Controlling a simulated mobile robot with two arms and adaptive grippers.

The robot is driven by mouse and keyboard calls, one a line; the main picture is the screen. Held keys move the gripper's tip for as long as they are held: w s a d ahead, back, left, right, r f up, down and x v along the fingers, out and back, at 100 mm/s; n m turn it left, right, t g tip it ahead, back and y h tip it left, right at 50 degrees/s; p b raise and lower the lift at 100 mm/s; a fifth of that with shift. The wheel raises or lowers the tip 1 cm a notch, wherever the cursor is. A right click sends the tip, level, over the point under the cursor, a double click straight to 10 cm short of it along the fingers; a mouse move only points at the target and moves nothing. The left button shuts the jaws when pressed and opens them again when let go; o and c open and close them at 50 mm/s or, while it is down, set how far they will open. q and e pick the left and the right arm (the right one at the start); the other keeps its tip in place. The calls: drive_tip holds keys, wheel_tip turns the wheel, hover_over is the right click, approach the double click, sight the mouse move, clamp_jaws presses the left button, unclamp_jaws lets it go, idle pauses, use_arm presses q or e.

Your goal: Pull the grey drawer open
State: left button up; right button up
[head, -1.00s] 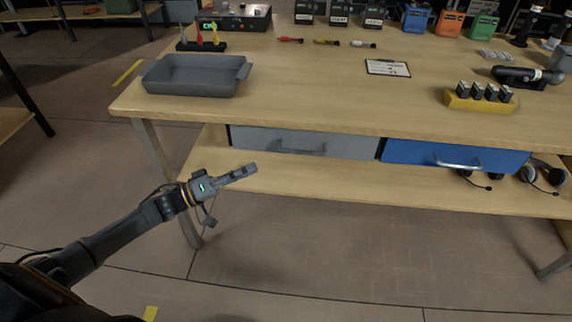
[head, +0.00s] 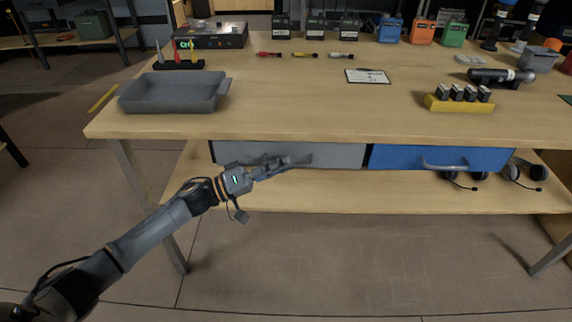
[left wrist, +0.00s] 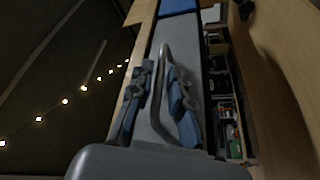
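The grey drawer (head: 340,155) sits shut under the tabletop, left of the blue drawer. My left gripper (head: 282,162) is in front of it at the grey handle, which it largely covers in the head view. In the left wrist view the fingers of my left gripper (left wrist: 158,88) are apart, and the grey drawer front (left wrist: 190,50) lies beyond them. The bar handle (left wrist: 164,55) runs lengthwise close to the fingers, with the right finger partly in front of it. I cannot tell whether they touch it. My right gripper is not in view.
The blue drawer (head: 440,159) is shut beside it. A lower shelf (head: 370,197) runs below, with headsets (head: 515,170) at right. A grey tray (head: 172,105) stands on the tabletop above left. The floor in front of the table is clear.

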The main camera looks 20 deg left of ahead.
use_arm(q)
drive_tip(key=shift+w+d+r, duration=0.1)
drive_tip(key=shift+w+d, duration=0.25)
drive_tip(key=shift+d, duration=0.1)
clamp_jaws()
